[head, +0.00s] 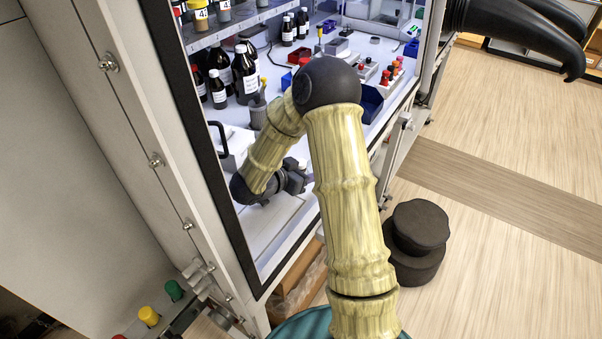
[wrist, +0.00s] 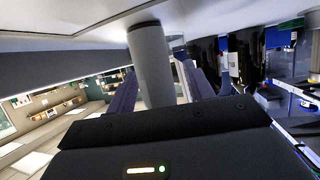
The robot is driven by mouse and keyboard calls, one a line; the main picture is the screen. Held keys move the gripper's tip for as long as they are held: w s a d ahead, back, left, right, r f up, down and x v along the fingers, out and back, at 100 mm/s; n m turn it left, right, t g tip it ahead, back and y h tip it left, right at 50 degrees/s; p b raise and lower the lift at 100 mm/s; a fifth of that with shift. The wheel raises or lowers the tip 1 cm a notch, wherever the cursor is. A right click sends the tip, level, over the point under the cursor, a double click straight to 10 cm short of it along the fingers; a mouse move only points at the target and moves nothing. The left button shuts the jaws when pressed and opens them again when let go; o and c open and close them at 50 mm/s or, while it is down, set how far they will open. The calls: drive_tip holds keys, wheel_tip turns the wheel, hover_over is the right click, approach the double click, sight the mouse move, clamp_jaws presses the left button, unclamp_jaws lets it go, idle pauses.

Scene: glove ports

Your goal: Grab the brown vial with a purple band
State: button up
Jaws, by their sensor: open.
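I cannot make out a brown vial with a purple band in either view. Small capped vials (head: 388,76) stand in a rack deep in the cabinet, too small to tell a band. My gripper (head: 293,180) is low over the front of the cabinet floor, partly hidden behind my arm. In the wrist view, my gripper (wrist: 158,85) has its two fingers apart. A grey cylinder (wrist: 150,62) shows between them in the picture; I cannot tell its distance. No vial shows between the fingers.
Dark bottles with white labels (head: 244,75) stand at the cabinet's left; dark bottles also show in the wrist view (wrist: 246,57). A shelf (head: 240,24) runs above them. A blue bin (head: 371,104) is near the right edge. The front cabinet floor (head: 283,212) is mostly clear.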

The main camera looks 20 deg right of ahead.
idle(0.4)
drive_tip(key=c, duration=1)
wheel_tip(320, 180, up, 10)
idle(0.5)
